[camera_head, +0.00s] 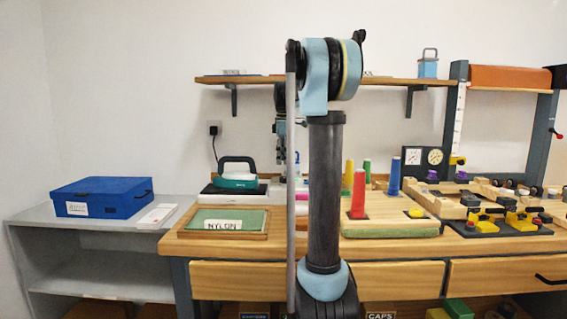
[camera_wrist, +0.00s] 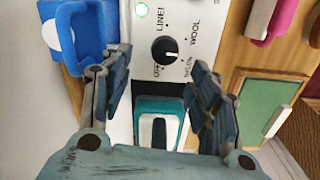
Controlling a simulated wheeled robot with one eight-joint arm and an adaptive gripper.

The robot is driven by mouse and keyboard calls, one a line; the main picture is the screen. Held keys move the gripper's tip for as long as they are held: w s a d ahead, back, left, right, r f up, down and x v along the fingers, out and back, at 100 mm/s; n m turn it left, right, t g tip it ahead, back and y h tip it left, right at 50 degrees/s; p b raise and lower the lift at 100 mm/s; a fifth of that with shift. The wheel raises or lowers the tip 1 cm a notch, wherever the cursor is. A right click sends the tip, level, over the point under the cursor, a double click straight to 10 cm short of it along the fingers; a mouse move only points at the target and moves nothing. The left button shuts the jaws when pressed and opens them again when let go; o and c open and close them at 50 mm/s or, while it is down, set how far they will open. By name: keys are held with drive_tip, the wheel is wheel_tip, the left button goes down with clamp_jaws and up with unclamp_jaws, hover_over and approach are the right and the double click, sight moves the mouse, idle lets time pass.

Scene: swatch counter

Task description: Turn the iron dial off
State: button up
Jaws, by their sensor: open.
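The black iron dial (camera_wrist: 165,52) sits on a white panel (camera_wrist: 196,12) in the wrist view, with LINEN, WOOL, NYLON and OFF lettered around it. The teal iron (camera_wrist: 161,112) rests below the dial in the picture, and also shows in the head view (camera_head: 237,181). My arm hides the panel's right part there.
The green NYLON board (camera_head: 245,214) lies in front of the iron. Red (camera_head: 358,194) and blue cones (camera_head: 394,177) stand right of my arm. A shelf (camera_head: 250,80) runs above.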

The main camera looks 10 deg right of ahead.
sight(284, 179)
drive_tip(key=n, duration=0.5)
drive_tip(key=shift+s, duration=0.3)
drive_tip(key=shift+n, duration=0.3)
drive_tip(key=shift+f, duration=3.7)
drive_tip(key=c, duration=1.1)
